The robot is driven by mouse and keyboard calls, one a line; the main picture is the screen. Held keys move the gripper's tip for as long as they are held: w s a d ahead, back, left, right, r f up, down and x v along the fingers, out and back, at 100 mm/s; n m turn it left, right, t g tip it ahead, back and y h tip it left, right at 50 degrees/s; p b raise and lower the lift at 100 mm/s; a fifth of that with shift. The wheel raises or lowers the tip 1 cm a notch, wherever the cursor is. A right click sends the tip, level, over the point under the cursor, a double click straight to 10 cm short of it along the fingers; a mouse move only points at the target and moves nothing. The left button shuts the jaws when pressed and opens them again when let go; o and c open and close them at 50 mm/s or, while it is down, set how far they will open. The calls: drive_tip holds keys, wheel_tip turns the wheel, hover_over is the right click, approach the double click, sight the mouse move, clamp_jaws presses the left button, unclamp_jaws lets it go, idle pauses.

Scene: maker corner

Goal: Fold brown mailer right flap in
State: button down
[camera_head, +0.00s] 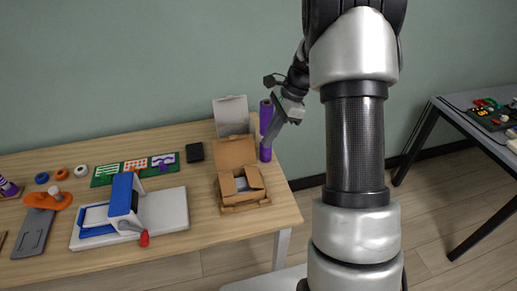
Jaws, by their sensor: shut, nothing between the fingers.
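The brown mailer (233,209) stands open near the right end of the wooden table. Its lid (235,152) is raised at the back. A left flap (228,185) and a right flap (256,178) show at the sides of its opening, and a pale grey item (242,184) shows inside. How far the right flap leans is too small to tell. My gripper (267,143) is shut and empty, pointing down and left. It appears above and behind the right side of the mailer, apart from the flap.
A purple roll (265,114) stands upright behind my gripper. A white open box (231,116) stands behind the mailer. A black block (194,152) and a blue-and-white press (124,205) are to the left. The table's right edge is close to the mailer.

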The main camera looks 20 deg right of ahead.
sight(248, 175)
drive_tip(key=x, duration=1.3)
drive_tip(key=shift+b, duration=0.35)
drive_tip(key=shift+a+h+p, duration=0.35)
drive_tip(key=shift+h+p, duration=0.15)
drive_tip(key=shift+p, duration=0.2)
drive_tip(key=shift+a+f+h+p, duration=0.25)
drive_tip(key=shift+h+p, duration=0.3)
drive_tip(key=shift+h, duration=0.15)
drive_tip(key=shift+a+f+b, duration=0.3)
drive_tip(key=shift+f, duration=0.25)
drive_tip(key=shift+d+r, duration=0.1)
drive_tip(key=shift+d, duration=0.05)
